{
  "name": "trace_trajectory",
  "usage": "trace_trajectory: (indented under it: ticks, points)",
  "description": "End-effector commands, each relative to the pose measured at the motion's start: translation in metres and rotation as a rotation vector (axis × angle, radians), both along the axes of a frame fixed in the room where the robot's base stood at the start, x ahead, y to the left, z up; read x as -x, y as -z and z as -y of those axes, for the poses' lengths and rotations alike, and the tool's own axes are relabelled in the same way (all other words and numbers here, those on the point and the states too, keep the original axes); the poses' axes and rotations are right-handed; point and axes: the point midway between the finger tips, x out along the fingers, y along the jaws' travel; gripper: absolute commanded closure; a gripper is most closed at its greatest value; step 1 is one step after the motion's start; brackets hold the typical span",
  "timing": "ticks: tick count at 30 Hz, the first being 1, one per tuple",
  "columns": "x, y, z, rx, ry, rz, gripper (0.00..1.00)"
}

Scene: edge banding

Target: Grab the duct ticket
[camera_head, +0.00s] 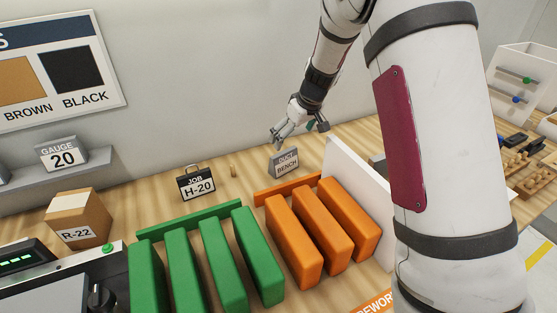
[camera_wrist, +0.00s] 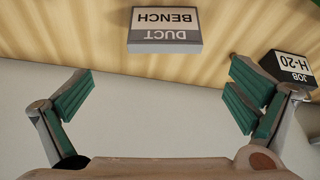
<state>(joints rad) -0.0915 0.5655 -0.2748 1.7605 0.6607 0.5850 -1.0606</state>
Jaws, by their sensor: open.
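The duct ticket (camera_head: 286,163) is a small grey block with a white face reading "DUCT BENCH". It stands on the wooden bench behind the orange blocks. In the wrist view the duct ticket (camera_wrist: 165,29) appears upside down at the top centre, beyond the fingertips. My gripper (camera_head: 298,128) is above and slightly right of the ticket in the head view. In the wrist view my gripper (camera_wrist: 160,88) is open, its green-padded fingers wide apart with nothing between them. The ticket is apart from both fingers.
A black-and-white "JOB H-20" tag (camera_head: 196,184) stands left of the ticket; the same tag (camera_wrist: 291,68) is near the right finger. Green blocks (camera_head: 222,262) and orange blocks (camera_head: 320,233) stand in front. A white divider (camera_head: 352,193) is at right. A cardboard box (camera_head: 77,221) sits left.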

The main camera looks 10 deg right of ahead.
Motion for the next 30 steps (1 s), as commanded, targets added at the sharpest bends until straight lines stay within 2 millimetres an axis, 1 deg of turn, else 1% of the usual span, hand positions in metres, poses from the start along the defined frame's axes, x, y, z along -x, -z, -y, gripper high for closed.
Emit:
trace_trajectory:
  ticks: [1, 3, 9, 12, 17, 23, 27, 30]
  points:
    - [-0.002, 0.011, -0.002, -0.001, 0.0, -0.006, 0.0]
    - [-0.007, 0.024, -0.004, 0.0, -0.001, -0.005, 0.0]
    - [-0.019, 0.055, -0.01, -0.001, -0.001, -0.005, 0.0]
    - [-0.022, 0.063, -0.012, 0.0, -0.002, -0.002, 0.0]
    - [-0.024, 0.07, -0.014, -0.001, -0.001, -0.003, 0.0]
    - [-0.029, 0.092, -0.021, 0.0, -0.002, -0.004, 0.0]
    - [-0.036, 0.108, -0.024, 0.001, -0.001, -0.003, 0.0]
    - [-0.038, 0.113, -0.025, 0.0, 0.0, -0.001, 0.0]
